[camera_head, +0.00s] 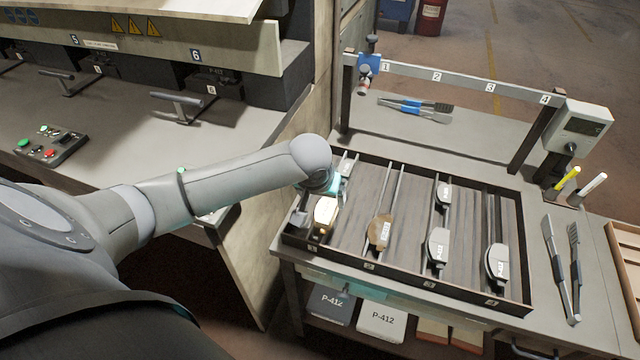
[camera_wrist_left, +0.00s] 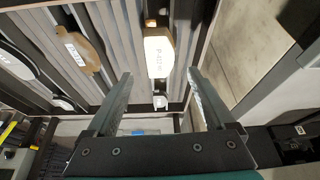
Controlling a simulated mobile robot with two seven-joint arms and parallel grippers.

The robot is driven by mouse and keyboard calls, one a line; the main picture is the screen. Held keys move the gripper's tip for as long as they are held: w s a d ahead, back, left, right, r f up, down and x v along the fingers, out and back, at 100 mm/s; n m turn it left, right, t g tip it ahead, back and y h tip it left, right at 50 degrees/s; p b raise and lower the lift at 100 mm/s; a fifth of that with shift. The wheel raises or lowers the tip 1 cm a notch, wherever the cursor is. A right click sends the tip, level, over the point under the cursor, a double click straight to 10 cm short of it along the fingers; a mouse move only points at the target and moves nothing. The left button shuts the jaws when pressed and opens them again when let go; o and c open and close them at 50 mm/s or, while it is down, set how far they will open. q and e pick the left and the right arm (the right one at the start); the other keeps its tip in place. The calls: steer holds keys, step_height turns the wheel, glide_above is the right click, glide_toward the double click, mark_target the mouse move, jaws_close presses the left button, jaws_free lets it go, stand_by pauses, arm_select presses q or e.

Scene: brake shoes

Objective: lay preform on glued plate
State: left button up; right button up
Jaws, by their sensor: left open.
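My left gripper (camera_head: 328,188) is over the near-left part of the slotted tray (camera_head: 455,296), at lane 1. In the left wrist view its two fingers (camera_wrist_left: 162,82) are apart with nothing between the tips. A brightly lit piece with tan edges (camera_head: 325,212) lies in lane 1; it also shows just beyond the fingers in the left wrist view (camera_wrist_left: 158,55). A brown-topped piece (camera_head: 380,232) lies in lane 2. Grey plates (camera_head: 438,247) lie in lane 3 and another grey plate (camera_head: 497,262) in lane 4. I cannot tell which surfaces carry glue. My right gripper is not in view.
A rail numbered 1 to 4 (camera_head: 460,82) and a grey control box (camera_head: 582,125) stand behind the tray. The press bench (camera_head: 110,130) is at left. Boxes marked P-412 (camera_head: 382,320) sit below.

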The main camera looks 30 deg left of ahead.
arm_select(q)
steer(key=p+v, duration=0.1)
steer(key=v, duration=0.5)
stand_by(0.5)
